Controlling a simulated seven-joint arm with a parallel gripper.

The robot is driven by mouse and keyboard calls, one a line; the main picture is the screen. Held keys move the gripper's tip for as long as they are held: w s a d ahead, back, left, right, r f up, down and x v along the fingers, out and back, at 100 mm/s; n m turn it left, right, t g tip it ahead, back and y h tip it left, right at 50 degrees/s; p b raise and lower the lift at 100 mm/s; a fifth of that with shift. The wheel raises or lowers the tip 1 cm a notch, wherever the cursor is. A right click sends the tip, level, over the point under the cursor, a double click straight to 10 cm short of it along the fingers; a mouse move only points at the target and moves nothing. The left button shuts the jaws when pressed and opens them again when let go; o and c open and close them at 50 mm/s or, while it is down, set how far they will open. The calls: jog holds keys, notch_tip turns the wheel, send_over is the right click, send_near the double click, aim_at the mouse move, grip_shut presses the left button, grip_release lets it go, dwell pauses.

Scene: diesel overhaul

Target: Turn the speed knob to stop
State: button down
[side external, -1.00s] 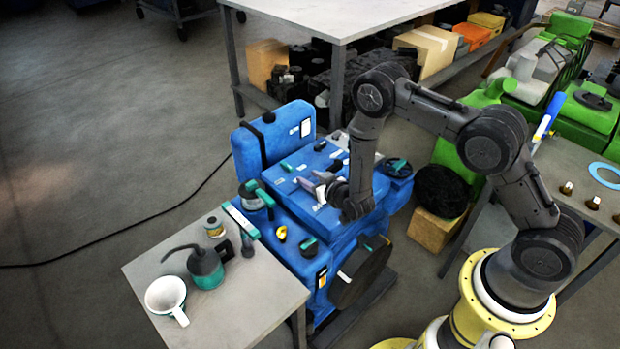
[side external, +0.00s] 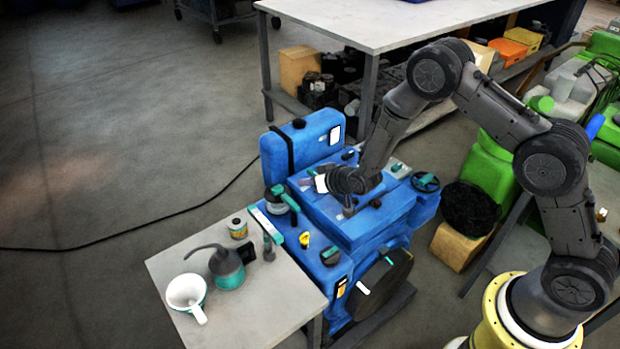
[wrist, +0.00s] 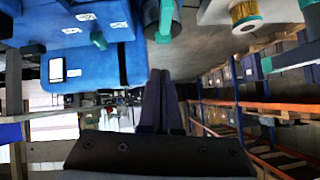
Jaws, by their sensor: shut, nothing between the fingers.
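The blue engine (side external: 350,228) stands in the middle of the side view. A dark round knob with a teal pointer (side external: 330,254) sits on its front left top; it may be the speed knob, but I cannot read any markings. Another dark knob with teal (side external: 426,182) is at the engine's right. My gripper (side external: 314,183) is above the engine's top, level and pointing left, clear of both knobs. In the wrist view my gripper (wrist: 160,75) shows its dark fingers shut together with nothing between them. A small teal part (wrist: 98,40) on blue shows there too.
A grey side table (side external: 245,312) at the left holds an oil can (side external: 228,268), a white funnel (side external: 187,292) and a jar (side external: 237,228). A teal-handled lever (side external: 268,224) rises near the engine's left edge. The blue tank (side external: 300,152) stands behind.

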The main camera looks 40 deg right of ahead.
jog(key=w+a+f+n+g, duration=0.1)
jog(key=a+f+n+g, duration=0.15)
jog(key=a+g, duration=0.3)
jog(key=w+d+r+m+h, duration=0.2)
jog(key=w+d+r+h, duration=0.25)
jog(key=r+h, duration=0.2)
jog(key=shift+g+h, duration=0.25)
jog(key=shift+g, duration=0.1)
jog(key=x, duration=0.4)
jog(key=s+a+f+x, duration=0.1)
jog(key=x, duration=0.4)
jog(key=s+f+x, duration=0.1)
jog(key=x, duration=0.4)
jog(key=shift+s+a+f, duration=0.1)
jog(key=shift+a+f, duration=0.05)
jog(key=shift+a, duration=0.05)
jog(key=shift+d, duration=1.8)
jog(key=shift+s+d+n+t+y, duration=0.15)
jog(key=shift+n+t+y, duration=0.2)
jog(key=shift+n, duration=0.35)
jog(key=shift+s+d+n+t+y, duration=0.1)
jog(key=shift+n+t+y, duration=0.25)
jog(key=shift+n, duration=0.3)
